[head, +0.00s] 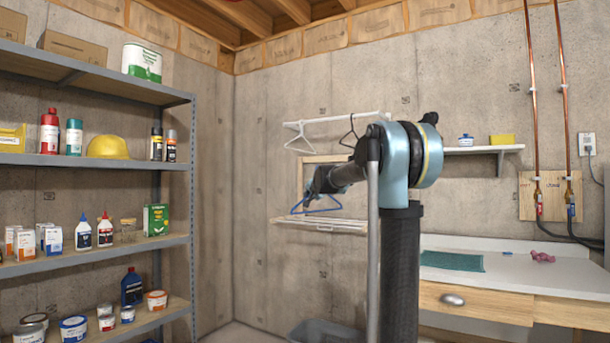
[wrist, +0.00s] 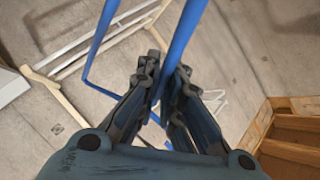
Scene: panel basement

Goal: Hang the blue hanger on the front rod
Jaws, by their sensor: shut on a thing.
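The blue hanger (head: 318,211) is held by my gripper (head: 309,190) in the head view, its long bar lowest. Its hook is not clearly visible. In the wrist view my gripper (wrist: 163,80) is shut on the blue hanger (wrist: 182,40), whose bars run up past the fingers. A white rod (head: 345,117) runs above my gripper and carries a white hanger (head: 298,136) and a dark hanger (head: 350,131). A pale rack with several bars (head: 325,224) juts out just below the blue hanger. I cannot tell which bar is the front rod.
A metal shelf (head: 95,163) with bottles, tins and boxes stands at the left. A white counter (head: 510,268) with drawers and a wall shelf (head: 480,150) are at the right. A grey bin (head: 325,332) stands below the rack. Open room lies between shelf and rack.

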